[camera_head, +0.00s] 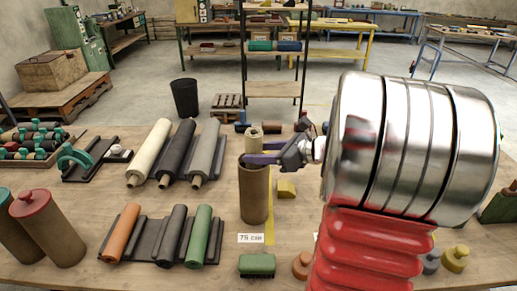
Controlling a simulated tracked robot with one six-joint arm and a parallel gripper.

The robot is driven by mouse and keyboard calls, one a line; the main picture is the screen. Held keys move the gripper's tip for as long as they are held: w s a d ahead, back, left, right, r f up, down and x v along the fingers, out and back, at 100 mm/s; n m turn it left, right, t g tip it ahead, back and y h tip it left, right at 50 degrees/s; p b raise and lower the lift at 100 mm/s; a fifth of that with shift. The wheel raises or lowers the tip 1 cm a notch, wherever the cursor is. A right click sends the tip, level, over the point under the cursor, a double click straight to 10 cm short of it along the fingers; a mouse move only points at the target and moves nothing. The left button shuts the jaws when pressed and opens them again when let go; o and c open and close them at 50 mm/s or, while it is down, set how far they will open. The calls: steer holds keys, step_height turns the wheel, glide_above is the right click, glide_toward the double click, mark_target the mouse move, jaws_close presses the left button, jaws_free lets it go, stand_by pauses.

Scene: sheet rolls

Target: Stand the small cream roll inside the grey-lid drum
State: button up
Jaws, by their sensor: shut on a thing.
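The small cream roll (254,138) stands upright at the mouth of an open brown drum (254,196) in the middle of the table. My gripper (258,158) reaches in from the right at rim height and is shut on the roll. The roll's top shows above the fingers. Its lower part is hidden by the fingers and the drum wall, so I cannot tell how deep it sits. No grey lid is clearly visible on this drum.
A rack at left holds larger cream (150,152), dark and grey rolls. A front rack holds orange (125,232), dark and green rolls. A red-lid drum (48,228) stands at far left. A green brush-like block (257,265) and a "75 cm" card (251,238) lie in front.

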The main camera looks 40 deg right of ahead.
steer(key=shift+s+f, duration=0.2)
steer(key=shift+f, duration=1.3)
steer(key=o, duration=1.5)
steer(key=v, duration=0.4)
steer(key=r+v, duration=0.1)
steer(key=v, duration=0.9)
steer(key=shift+w+r, duration=0.25)
